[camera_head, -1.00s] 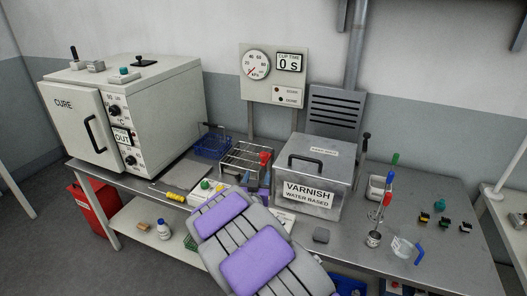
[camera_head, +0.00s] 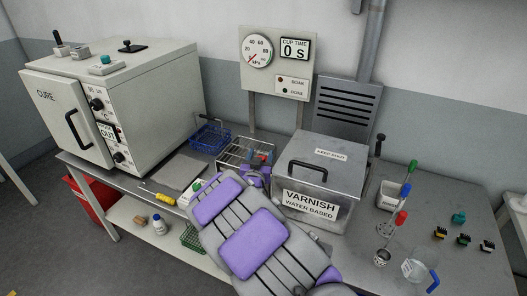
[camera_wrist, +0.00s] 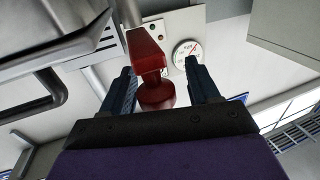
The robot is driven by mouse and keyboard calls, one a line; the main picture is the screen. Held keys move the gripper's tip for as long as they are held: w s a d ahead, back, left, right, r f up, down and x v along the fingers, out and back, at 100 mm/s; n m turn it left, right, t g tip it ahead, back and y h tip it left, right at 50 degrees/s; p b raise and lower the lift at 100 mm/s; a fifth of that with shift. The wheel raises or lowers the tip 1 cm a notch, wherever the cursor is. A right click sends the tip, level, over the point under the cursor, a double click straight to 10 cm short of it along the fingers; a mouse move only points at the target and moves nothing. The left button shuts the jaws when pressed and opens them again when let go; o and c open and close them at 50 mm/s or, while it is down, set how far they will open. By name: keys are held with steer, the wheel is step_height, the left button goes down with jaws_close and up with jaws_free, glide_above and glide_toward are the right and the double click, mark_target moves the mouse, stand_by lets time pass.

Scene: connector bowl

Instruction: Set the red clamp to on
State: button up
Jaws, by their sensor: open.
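The red clamp (camera_wrist: 148,52) shows in the wrist view as a red lever on a round red base, between the two dark fingers of my gripper (camera_wrist: 161,82). The fingers are open, with a gap visible on each side of the base. In the head view my gripper (camera_head: 259,170) is at the wire rack (camera_head: 235,150), left of the varnish tank (camera_head: 330,212). There, my gripper and arm hide most of the clamp. I cannot tell whether a finger touches it.
The varnish tank is close on the right. A glass beaker (camera_head: 418,262), a metal cup (camera_head: 382,258) and small connectors (camera_head: 463,239) sit further right.

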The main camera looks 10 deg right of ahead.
steer(key=shift+d, duration=0.35)
steer(key=shift+a, duration=0.35)
steer(key=c, duration=0.4)
steer(key=shift+d, duration=0.1)
jaws_close()
